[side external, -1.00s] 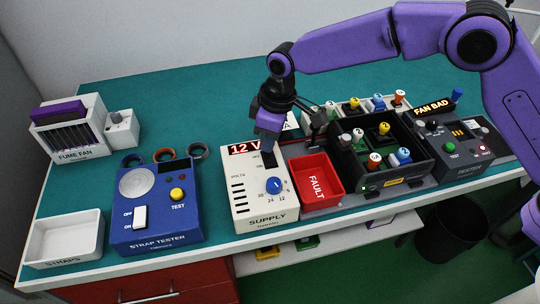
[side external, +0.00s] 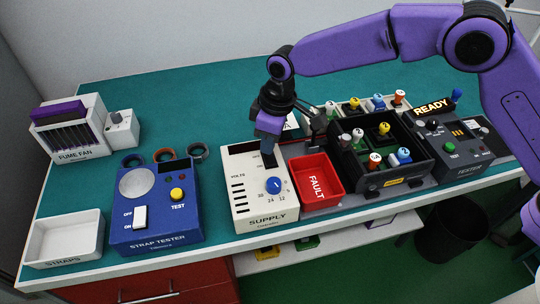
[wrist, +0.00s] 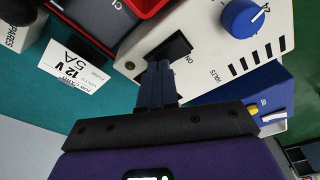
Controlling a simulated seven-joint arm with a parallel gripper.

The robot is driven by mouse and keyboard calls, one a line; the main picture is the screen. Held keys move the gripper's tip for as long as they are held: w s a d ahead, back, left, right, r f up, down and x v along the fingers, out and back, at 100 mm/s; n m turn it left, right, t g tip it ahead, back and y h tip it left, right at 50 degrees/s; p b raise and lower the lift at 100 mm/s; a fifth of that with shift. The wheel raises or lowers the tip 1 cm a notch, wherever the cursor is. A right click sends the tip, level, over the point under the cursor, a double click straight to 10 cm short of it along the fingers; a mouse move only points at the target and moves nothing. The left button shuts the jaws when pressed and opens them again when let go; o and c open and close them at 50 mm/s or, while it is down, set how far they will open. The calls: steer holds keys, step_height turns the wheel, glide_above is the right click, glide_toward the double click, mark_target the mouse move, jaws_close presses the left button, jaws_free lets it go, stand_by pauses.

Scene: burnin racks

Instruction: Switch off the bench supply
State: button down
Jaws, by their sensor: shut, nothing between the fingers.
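The bench supply (side external: 254,204) is a cream box labelled SUPPLY with a blue dial (side external: 273,185) and a dark display that shows no digits. Its black rocker switch (wrist: 172,48) shows in the wrist view, beside the word ON. My gripper (side external: 267,152) is shut and empty, pointing down at the switch at the back right of the supply's top. In the wrist view its fingertips (wrist: 160,68) are at the switch's edge; whether they touch cannot be told. The gripper partly hides the switch.
A red FAULT bin (side external: 316,182) stands right of the supply, and a black rack (side external: 390,185) of capped parts beyond it. The tester (side external: 455,145) at right reads READY. The blue strap tester (side external: 156,215) stands to the left.

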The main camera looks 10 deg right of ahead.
step_height(320, 180, up, 7)
steer(key=shift+f, duration=0.2)
stand_by(0.6)
stand_by(0.5)
